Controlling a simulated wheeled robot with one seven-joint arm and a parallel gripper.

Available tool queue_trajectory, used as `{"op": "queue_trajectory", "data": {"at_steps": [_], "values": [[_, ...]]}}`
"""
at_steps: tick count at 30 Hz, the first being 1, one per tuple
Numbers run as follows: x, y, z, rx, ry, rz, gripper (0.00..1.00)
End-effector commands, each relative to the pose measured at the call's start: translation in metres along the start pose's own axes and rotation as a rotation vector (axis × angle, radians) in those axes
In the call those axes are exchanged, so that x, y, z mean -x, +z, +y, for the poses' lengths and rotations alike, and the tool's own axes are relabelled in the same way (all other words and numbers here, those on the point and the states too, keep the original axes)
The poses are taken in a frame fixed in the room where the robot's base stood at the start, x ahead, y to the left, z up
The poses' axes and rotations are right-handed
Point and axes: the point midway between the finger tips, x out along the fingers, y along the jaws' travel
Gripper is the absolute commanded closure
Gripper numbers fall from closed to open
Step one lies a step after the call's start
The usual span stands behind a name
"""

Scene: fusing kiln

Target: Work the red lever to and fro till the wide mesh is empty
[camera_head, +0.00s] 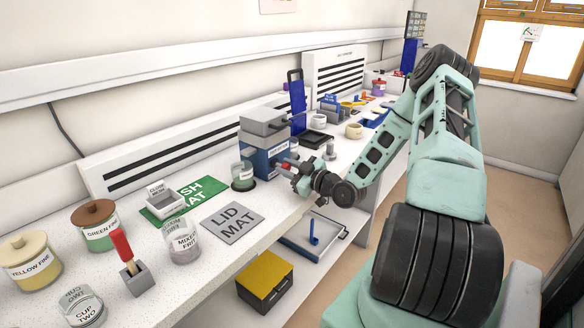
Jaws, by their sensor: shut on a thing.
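A blue and grey machine (258,158) stands on the bench with a grey box-shaped top (263,122). I cannot see into that top, and no label there reads as the wide mesh. My gripper (292,172) is at the machine's front right side, shut on a small red part, which I take to be the red lever (287,162). My fingers hide most of it. A clear jar (243,177) with greenish contents stands at the machine's left front.
A small grey box (157,194) labelled close mesh sits on the green mesh mat (203,191). A lid mat (232,223), a mixed frit cup (184,247), frit jars (98,235) and a red-handled tool (122,247) in a grey holder stand left. A yellow-topped box (265,270) is below.

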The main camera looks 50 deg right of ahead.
Motion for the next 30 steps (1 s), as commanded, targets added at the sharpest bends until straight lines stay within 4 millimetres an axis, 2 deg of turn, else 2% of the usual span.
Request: {"op": "queue_trajectory", "data": {"at_steps": [4, 5, 7, 16, 20, 23, 30], "values": [[0.0, -0.001, -0.005, -0.005, -0.011, 0.0, 1.0], [0.0, -0.001, -0.005, -0.005, -0.012, 0.0, 0.72], [0.0, -0.001, -0.005, -0.006, -0.012, 0.0, 0.53], [0.001, 0.0, -0.003, -0.004, -0.008, 0.0, 0.53], [0.01, 0.001, -0.003, -0.003, -0.008, -0.001, 0.53], [0.027, 0.002, -0.003, -0.003, -0.006, -0.003, 0.53], [0.082, 0.002, -0.003, -0.002, -0.006, -0.003, 0.53]]}}
